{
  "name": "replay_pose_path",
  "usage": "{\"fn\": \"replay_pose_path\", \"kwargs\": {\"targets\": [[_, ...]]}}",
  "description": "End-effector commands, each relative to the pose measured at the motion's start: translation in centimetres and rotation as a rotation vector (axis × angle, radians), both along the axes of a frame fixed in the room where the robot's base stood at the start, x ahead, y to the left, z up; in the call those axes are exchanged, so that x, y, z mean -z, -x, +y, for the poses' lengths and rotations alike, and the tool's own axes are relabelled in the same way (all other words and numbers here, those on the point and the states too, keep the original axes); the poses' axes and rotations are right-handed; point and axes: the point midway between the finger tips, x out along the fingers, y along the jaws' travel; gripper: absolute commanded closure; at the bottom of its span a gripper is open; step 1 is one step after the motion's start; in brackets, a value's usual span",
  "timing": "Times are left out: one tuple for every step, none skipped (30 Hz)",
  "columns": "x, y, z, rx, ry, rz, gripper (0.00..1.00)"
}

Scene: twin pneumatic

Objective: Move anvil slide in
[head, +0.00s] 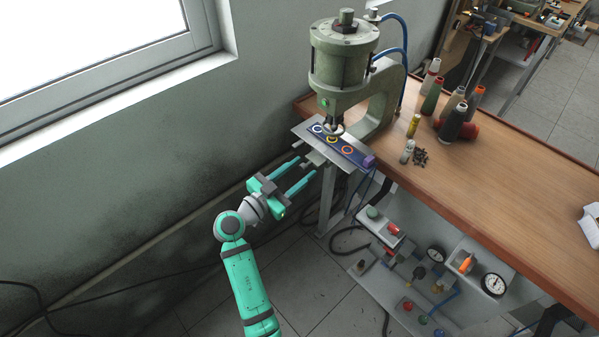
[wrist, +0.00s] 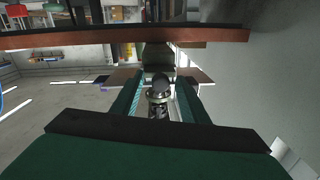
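The anvil slide appears to be the dark blue strip (head: 357,157) with colored rings, lying on a grey plate (head: 303,132) under the head of the green press (head: 343,62). Small grey parts (head: 313,158) project from the plate's near edge toward my gripper. My gripper (head: 308,169) is open just in front of that edge, its two teal fingers apart and pointing at the press. In the wrist view, a dark rounded knob (wrist: 160,84) lies between the open fingers, with gaps on both sides. I cannot tell whether it is within their reach.
The wooden table (head: 500,190) extends right, with thread spools (head: 431,98), a small white bottle (head: 407,151) and dark loose pieces (head: 421,157) near the press. A control panel with gauges (head: 493,284) is below.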

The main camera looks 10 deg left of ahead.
Motion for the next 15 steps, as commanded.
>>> {"fn": "replay_pose_path", "kwargs": {"targets": [[0.0,0.0,0.1,-0.002,0.001,0.000,0.60],[0.0,0.1,0.1,-0.002,0.000,0.001,0.60],[0.0,0.1,0.2,-0.002,0.000,0.001,0.60],[0.1,0.1,0.2,-0.002,0.000,0.001,0.60],[0.1,0.1,0.2,-0.002,0.000,0.001,0.60],[0.1,0.1,0.2,-0.002,0.000,0.001,0.60],[0.1,0.1,0.2,-0.002,0.000,0.001,0.60],[0.1,0.2,0.2,-0.002,0.000,0.001,0.60],[0.1,0.3,0.3,-0.003,0.000,0.001,0.60],[0.1,0.4,0.5,-0.003,0.001,0.002,0.60],[0.1,0.6,0.6,-0.004,0.001,0.001,0.60],[0.1,1.0,0.9,-0.004,0.001,0.001,0.60],[0.1,1.3,1.1,-0.004,0.001,0.001,0.60],[0.1,1.7,1.4,-0.004,0.001,0.001,0.60],[0.1,2.2,1.8,-0.004,0.001,0.001,0.60]]}}
